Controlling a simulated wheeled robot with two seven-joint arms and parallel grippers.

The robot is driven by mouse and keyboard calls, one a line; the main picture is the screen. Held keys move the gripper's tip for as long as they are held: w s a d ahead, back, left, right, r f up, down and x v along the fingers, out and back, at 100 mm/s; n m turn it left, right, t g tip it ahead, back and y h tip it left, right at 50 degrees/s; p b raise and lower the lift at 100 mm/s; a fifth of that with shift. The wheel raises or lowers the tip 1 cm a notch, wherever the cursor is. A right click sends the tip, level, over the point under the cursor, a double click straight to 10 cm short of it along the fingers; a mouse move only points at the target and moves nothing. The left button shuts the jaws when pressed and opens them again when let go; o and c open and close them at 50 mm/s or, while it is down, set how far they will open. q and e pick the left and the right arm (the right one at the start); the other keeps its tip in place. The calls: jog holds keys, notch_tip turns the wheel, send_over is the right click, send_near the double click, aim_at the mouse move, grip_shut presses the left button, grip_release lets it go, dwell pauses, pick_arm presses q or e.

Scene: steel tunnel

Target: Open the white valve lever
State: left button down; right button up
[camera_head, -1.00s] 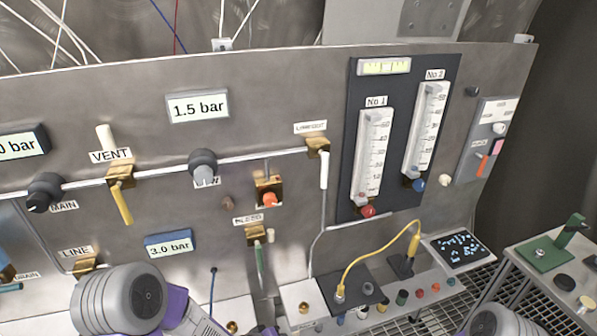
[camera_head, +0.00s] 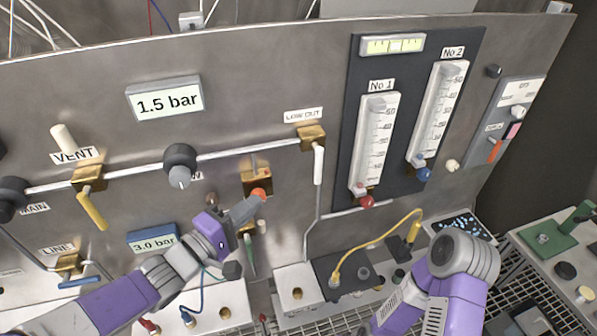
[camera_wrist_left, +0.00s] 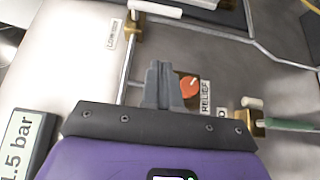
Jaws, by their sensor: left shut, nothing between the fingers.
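The white valve lever (camera_head: 319,165) hangs straight down from the brass LOW OUT valve (camera_head: 312,137), right of centre on the steel panel. In the left wrist view the same lever (camera_wrist_left: 155,8) lies at the top edge beside its brass valve body (camera_wrist_left: 133,26). My left gripper (camera_head: 257,201) is shut and empty, in front of the panel, below and left of the lever and apart from it. Its fingers (camera_wrist_left: 164,70) show closed together in the wrist view, close to the orange relief knob (camera_wrist_left: 190,86). My right arm shows at lower right, but its gripper does not.
The orange knob (camera_head: 258,195) sits right by my left fingertips. A yellow lever (camera_head: 93,210) hangs under VENT at left. The flowmeter panel (camera_head: 405,110) stands right of the white lever. A yellow cable (camera_head: 375,243) arches below. Bare panel lies between lever and gripper.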

aim_at(317, 163)
pick_arm(q)
jog(key=shift+s, duration=0.1)
jog(key=s+d+b+x, duration=0.1)
jog(key=d+x, duration=0.1)
jog(key=x, duration=1.1)
jog(key=shift+s, duration=0.4)
jog(key=shift+d+b, duration=0.1)
jog(key=shift+b, duration=0.2)
